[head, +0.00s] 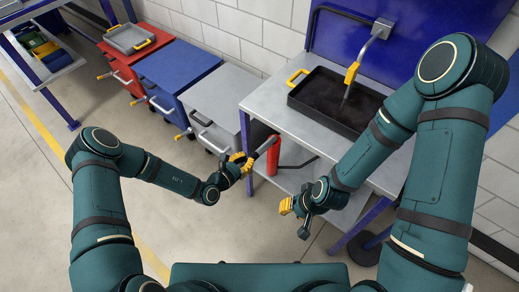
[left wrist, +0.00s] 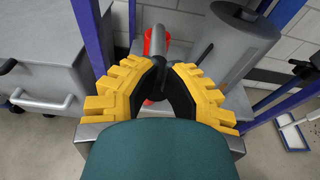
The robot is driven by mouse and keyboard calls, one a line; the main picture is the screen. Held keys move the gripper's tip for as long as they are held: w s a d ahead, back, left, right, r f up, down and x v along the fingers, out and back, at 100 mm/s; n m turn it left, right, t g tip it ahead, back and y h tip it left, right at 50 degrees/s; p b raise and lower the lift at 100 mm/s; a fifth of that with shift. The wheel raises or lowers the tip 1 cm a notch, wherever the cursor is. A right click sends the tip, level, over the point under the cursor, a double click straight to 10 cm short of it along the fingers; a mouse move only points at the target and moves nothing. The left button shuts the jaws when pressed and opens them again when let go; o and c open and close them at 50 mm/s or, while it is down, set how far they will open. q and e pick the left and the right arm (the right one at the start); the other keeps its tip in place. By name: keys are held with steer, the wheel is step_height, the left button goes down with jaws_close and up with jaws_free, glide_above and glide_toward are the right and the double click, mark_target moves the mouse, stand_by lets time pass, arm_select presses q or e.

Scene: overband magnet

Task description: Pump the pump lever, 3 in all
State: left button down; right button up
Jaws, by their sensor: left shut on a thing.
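The pump is a red upright cylinder (head: 273,157) at the front left corner of the metal workbench. Its grey pump lever (head: 264,146) slants from the top of the cylinder down toward my left gripper. My left gripper (head: 240,164) is shut on the free end of the lever. In the left wrist view, the yellow fingers (left wrist: 158,85) sit on both sides of the grey lever (left wrist: 160,48), with the red cylinder (left wrist: 149,40) behind. My right gripper (head: 291,207) hangs empty in front of the bench, apart from the lever; its finger opening is unclear.
The workbench (head: 262,105) carries a black tray (head: 325,112) of dark material under a spout (head: 352,72). Grey (head: 222,90), blue (head: 178,66) and red (head: 122,60) carts stand to the left. The floor at the left is clear.

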arm_select(q)
steer(key=shift+f+b, duration=0.85)
steer(key=shift+f, duration=2.95)
